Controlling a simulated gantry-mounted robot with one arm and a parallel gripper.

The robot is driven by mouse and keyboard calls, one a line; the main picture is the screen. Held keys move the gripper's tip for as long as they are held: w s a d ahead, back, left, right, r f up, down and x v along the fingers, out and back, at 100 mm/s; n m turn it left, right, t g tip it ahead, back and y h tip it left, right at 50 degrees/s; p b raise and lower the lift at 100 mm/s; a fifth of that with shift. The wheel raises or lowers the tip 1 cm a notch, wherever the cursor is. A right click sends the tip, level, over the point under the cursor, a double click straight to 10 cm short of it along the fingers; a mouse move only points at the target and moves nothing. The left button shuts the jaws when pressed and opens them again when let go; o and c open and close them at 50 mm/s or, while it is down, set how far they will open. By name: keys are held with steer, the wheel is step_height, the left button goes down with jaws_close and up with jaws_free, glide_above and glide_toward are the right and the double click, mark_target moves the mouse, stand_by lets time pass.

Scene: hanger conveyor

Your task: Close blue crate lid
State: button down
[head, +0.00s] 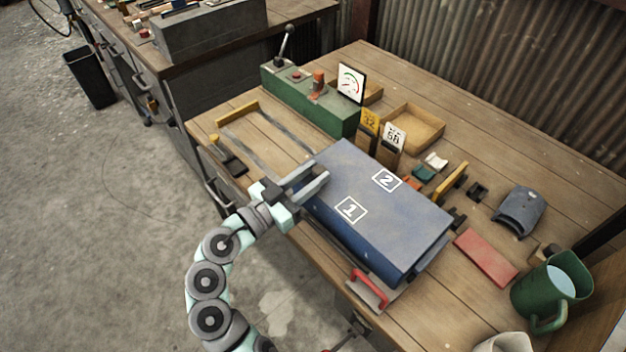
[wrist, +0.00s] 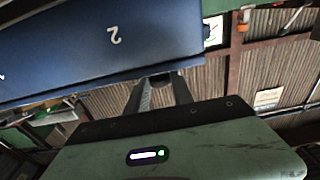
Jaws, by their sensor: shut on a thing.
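The blue crate (head: 372,247) stands on the wooden workbench. Its flat blue lid (head: 385,208), marked 1 and 2, lies over the top, and I cannot tell whether it sits fully down. My gripper (head: 318,178) is at the lid's left edge with its fingers shut on it. In the wrist view the lid (wrist: 90,45) fills the upper left, and my fingers (wrist: 165,82) reach its lower edge. The crate's inside is hidden.
A green control box (head: 310,100) with a lever and gauge stands behind. Wooden trays (head: 413,128), a red block (head: 486,257), a grey moulded piece (head: 519,211) and a green jug (head: 550,290) lie around the right side. A red-handled tool (head: 369,288) is close in front of the crate.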

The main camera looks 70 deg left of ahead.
steer(key=shift+f, duration=0.15)
steer(key=c, duration=1.1)
jaws_free()
steer(key=p+v, duration=0.1)
steer(key=v, duration=0.9)
steer(key=shift+s+d+f+p, duration=0.1)
steer(key=shift+s+d+p, duration=0.05)
steer(key=shift+s+p, duration=0.2)
